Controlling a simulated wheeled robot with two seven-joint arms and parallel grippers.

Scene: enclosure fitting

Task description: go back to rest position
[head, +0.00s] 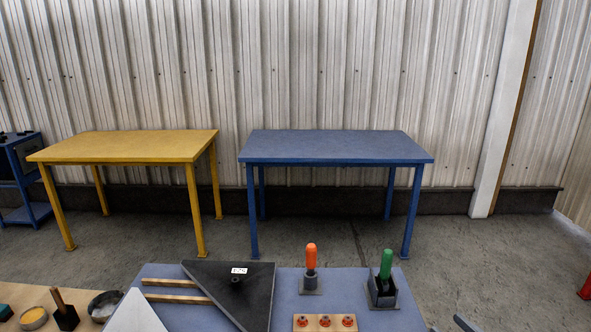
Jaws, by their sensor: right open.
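Only the dark fingertips of my right gripper (447,324) show, at the bottom edge of the head view, right of the near blue worktop (355,285). They stand apart with nothing visible between them, and the rest of this gripper is cut off by the frame. My left gripper is not in view. A black triangular panel (215,282) with a white label lies on the worktop over two wooden strips (170,283). An orange-handled tool (311,258) stands upright in a small grey base. A green-handled tool (386,264) stands in a dark grey holder (381,290).
A wooden block (325,324) with three orange-red knobs is at the front. A pale triangular piece (134,314) shows at lower left. A yellow-filled cup (33,318) and a metal bowl (103,305) sit further left. A yellow table (130,146) and blue table (335,146) stand bare behind.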

